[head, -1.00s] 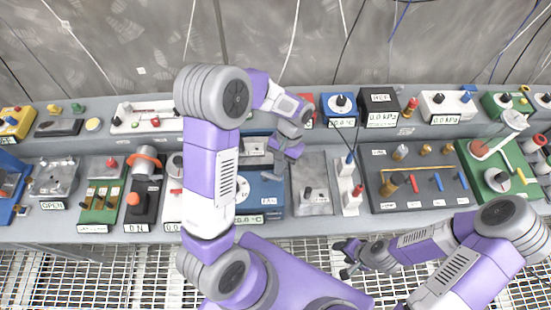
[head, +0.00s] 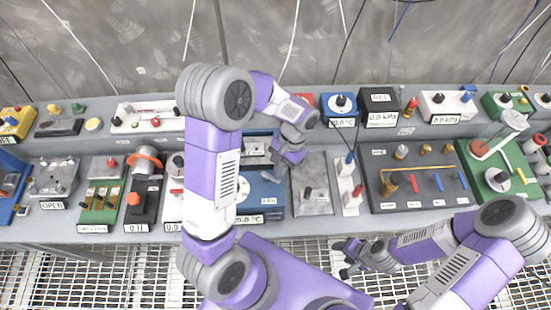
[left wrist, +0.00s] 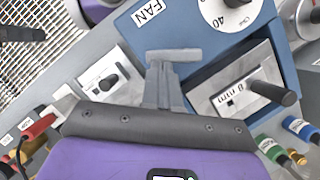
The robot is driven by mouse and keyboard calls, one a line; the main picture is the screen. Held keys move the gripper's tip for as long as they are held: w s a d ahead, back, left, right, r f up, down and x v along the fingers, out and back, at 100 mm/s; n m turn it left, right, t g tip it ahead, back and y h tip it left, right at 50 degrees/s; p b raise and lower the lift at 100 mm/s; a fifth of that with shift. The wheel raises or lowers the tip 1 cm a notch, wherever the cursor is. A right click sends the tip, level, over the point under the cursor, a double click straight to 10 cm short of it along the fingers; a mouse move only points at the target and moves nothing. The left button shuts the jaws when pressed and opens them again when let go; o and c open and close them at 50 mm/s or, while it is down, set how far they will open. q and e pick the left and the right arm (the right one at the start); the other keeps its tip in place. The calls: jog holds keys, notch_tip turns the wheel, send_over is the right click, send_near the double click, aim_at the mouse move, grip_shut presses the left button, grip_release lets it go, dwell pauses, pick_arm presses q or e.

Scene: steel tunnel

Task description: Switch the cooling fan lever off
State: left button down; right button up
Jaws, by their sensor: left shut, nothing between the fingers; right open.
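The blue box with the FAN label (head: 270,202) stands in the front row, partly hidden by my left arm. In the left wrist view its FAN label (left wrist: 149,12) and a white dial with a dark knob (left wrist: 232,10) show. My left gripper (left wrist: 173,54) is shut and empty above the blue box; it also shows in the head view (head: 272,177). My right gripper (head: 347,258) is open and empty over the grating.
A grey plate with a black knob (head: 308,193) lies right of the blue box. Instruments line the back shelf. The grating (head: 300,246) in front is bare.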

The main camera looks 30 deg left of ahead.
aim_at(273, 179)
pick_arm(q)
jog(key=shift+s+d+m+t+y, duration=0.15)
jog(key=shift+s+m+y, duration=0.25)
jog(key=shift+m, duration=0.6)
jog(key=shift+s+d+m+t+y, duration=0.15)
jog(key=shift+s+m+y, duration=0.2)
jog(key=shift+m, duration=0.65)
jog(key=shift+s+m+t+y+b, duration=0.3)
jog(key=shift+s+m, duration=0.15)
jog(key=shift+m, duration=0.6)
jog(key=shift+s+m+t+y+b, duration=0.2)
jog(key=shift+s+m, duration=0.25)
jog(key=shift+m, duration=0.6)
jog(key=shift+a, duration=0.15)
jog(key=shift+w+a, duration=0.2)
jog(key=shift+a, duration=0.5)
jog(key=w+d+r+p, duration=0.1)
jog(key=w+d+r, duration=0.3)
jog(key=r, duration=0.5)
jog(key=shift+w+d+r, duration=0.2)
jog(key=shift+w+d, duration=0.1)
jog(key=shift+d, duration=0.8)
jog(key=shift+f, duration=0.1)
